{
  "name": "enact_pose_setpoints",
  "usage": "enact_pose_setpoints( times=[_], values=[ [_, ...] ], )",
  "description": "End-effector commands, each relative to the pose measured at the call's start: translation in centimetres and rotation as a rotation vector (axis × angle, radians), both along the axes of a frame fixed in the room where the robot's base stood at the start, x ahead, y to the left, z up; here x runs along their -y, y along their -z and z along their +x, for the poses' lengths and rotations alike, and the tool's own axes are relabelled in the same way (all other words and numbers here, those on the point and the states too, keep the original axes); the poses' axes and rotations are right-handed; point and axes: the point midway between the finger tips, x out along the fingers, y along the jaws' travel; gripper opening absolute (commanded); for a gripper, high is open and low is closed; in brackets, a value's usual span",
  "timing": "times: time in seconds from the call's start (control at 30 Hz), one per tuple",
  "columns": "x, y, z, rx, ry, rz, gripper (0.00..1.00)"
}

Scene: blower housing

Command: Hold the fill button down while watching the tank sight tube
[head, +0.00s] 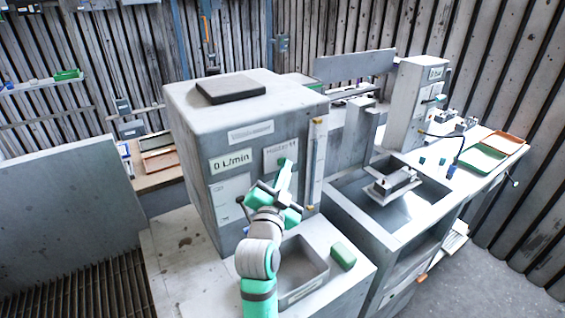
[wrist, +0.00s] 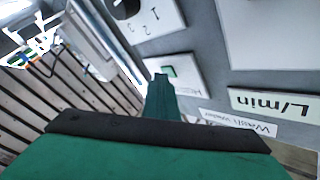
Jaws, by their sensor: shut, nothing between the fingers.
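The grey tank housing (head: 205,115) has a white plate lettered "Hold to fill" (head: 273,156) on its front. In the wrist view a small green button (wrist: 169,71) shows on a white plate (wrist: 171,83). My gripper (head: 285,165) is shut and empty, its tip over the plate in the head view. In the wrist view my gripper (wrist: 161,82) overlaps the button's edge; I cannot tell whether it touches or presses it. The sight tube (head: 317,165) stands upright at the housing's right front edge; its level is too small to read. The flow display (head: 232,161) reads 0 L/min.
A dark pad (head: 230,88) lies on the housing. To the right are a sink (head: 405,212) and a bench with a green tray (head: 482,160) and an orange tray (head: 505,143).

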Motion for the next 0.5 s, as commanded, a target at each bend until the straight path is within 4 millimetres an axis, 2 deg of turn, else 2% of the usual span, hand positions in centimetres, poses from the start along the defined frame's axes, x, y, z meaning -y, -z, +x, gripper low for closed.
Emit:
enact_pose_setpoints(
  times=[0.5],
  values=[
    [0.9, 0.0, -1.2, 0.000, 0.000, 0.000, 0.00]
  ],
)
